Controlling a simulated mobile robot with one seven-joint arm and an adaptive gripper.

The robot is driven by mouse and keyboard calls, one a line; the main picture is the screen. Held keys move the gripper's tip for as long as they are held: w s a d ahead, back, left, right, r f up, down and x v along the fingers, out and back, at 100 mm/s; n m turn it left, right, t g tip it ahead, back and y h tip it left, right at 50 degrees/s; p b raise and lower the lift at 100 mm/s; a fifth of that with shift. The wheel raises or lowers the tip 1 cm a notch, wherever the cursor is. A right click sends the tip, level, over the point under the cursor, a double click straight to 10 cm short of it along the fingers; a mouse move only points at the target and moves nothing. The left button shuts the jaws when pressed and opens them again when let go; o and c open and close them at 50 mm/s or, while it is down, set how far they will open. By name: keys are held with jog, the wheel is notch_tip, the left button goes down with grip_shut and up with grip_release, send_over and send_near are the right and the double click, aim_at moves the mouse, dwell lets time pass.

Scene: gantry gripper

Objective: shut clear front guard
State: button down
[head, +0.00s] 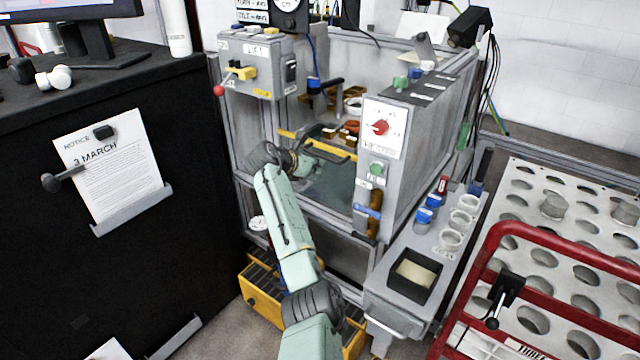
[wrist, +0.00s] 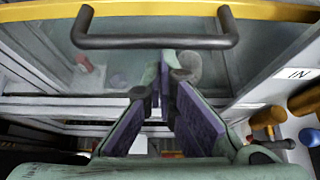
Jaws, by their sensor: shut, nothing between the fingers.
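The clear front guard (wrist: 215,65) fills the upper part of the wrist view, with a yellow strip along its top edge and a dark bar handle (wrist: 155,42) below the strip. In the head view the yellow-edged guard (head: 335,150) crosses the front of the grey machine, partly behind my gripper (head: 304,163). My gripper, seen in the wrist view (wrist: 168,75), is shut and empty, its purple-padded fingers pointing toward the guard below the handle. I cannot tell whether the fingertips touch the panel, or how far the guard stands open.
A grey control box with a red knob (head: 381,127) stands right of the opening. A lift box (head: 256,65) with a red-ended lever is at the upper left. A black cabinet (head: 60,240) stands left, a yellow drawer (head: 262,297) below, and a red-framed perforated rack (head: 545,300) right.

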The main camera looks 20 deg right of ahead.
notch_tip(320, 180, up, 13)
jog(key=shift+p, duration=0.4)
jog(key=shift+w, duration=0.1)
